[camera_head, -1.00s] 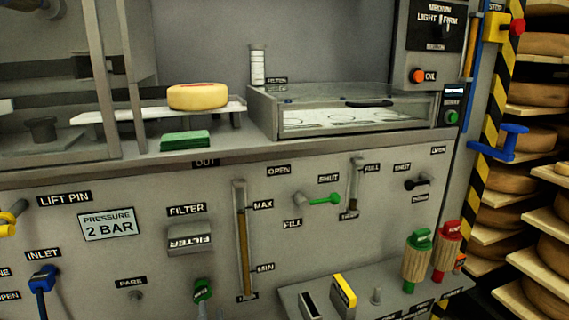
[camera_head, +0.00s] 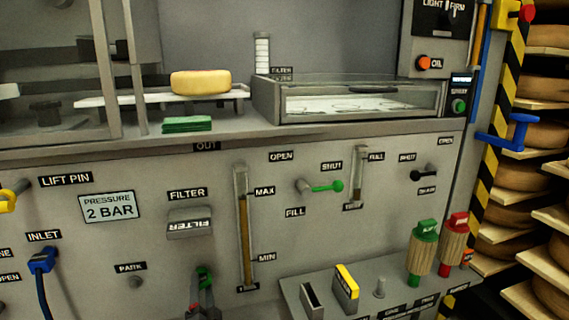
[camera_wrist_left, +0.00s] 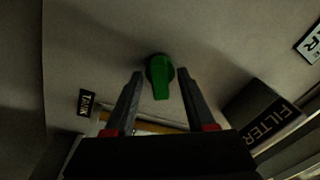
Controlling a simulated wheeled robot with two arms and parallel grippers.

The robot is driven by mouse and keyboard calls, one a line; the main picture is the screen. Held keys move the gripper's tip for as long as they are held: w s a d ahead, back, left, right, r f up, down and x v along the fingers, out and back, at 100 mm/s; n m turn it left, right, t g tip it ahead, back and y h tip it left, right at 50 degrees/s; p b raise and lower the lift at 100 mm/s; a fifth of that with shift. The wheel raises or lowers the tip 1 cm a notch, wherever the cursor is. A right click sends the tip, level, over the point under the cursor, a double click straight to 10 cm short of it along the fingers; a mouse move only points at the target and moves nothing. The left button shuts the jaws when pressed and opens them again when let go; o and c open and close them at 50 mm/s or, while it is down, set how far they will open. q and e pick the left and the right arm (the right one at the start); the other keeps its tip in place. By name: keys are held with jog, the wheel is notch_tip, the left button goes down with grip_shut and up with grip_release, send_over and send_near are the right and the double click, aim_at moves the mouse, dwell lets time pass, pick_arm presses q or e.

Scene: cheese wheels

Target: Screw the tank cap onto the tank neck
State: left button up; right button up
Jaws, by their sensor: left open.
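The green tank cap (camera_head: 204,274) is low on the grey front panel, near the bottom edge of the head view. In the left wrist view the green cap (camera_wrist_left: 160,78) shows its narrow grip bar, beside a label that reads TANK. My left gripper (camera_head: 202,290) is open. In the left wrist view its two grey fingers (camera_wrist_left: 160,73) stand on either side of the cap with gaps to it, so it holds nothing. The tank neck is hidden behind the cap; I cannot tell how far the cap is screwed on. My right gripper is not in view.
A PARK peg (camera_head: 135,282) is left of the cap. A FILTER handle (camera_head: 190,223) juts out above it, and a level gauge (camera_head: 243,228) is to its right. A ledge (camera_head: 330,309) with green and red handles stands at the lower right. A blue inlet hose (camera_head: 42,270) is at left.

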pick_arm(q)
jog(key=shift+c, duration=0.2)
dwell(0.6)
grip_shut()
dwell(1.2)
